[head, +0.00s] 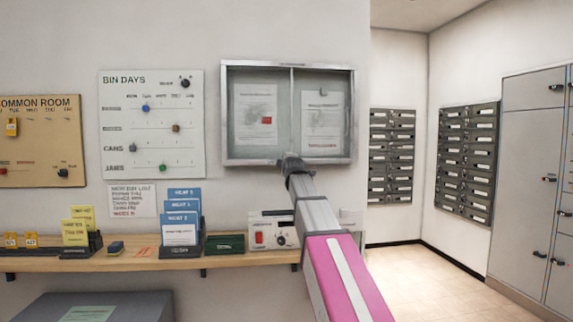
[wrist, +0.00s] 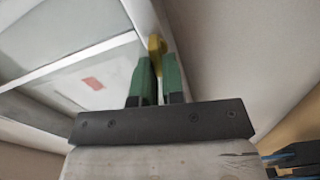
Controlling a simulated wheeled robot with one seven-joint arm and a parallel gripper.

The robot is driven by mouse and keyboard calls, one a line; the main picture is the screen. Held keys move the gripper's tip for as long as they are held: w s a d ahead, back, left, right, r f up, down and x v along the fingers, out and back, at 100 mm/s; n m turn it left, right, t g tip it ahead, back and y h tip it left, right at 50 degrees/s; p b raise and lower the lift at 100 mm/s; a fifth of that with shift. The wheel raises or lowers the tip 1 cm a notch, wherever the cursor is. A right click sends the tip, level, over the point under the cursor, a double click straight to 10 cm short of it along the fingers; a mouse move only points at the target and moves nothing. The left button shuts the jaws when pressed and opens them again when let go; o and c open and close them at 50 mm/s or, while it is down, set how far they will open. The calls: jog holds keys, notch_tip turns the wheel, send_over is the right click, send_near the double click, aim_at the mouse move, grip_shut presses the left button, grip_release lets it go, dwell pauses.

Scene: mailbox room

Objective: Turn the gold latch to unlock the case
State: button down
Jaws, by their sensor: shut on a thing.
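The wall case (head: 290,66) is a grey-framed box with two glass panes and papers inside, and it looks closed. The gold latch (wrist: 156,45) shows in the wrist view on the case's frame, between and just past my green fingertips. My gripper (wrist: 157,75) is shut on the latch, one finger on each side of it. In the head view my gripper (head: 292,162) is at the bottom edge of the case near the middle. There the latch is hidden behind it.
A wooden shelf (head: 150,262) runs below, holding card racks (head: 181,225) and a white box with a red switch (head: 272,232). A bin days board (head: 151,122) hangs left of the case. Open floor (head: 420,270) lies at the right.

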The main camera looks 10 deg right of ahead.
jog(key=shift+f+n, duration=0.15)
jog(key=shift+n, duration=0.65)
jog(key=c, duration=1.2)
grip_release()
jog(key=shift+s, duration=0.1)
jog(key=s, duration=1)
jog(key=shift+s, duration=0.35)
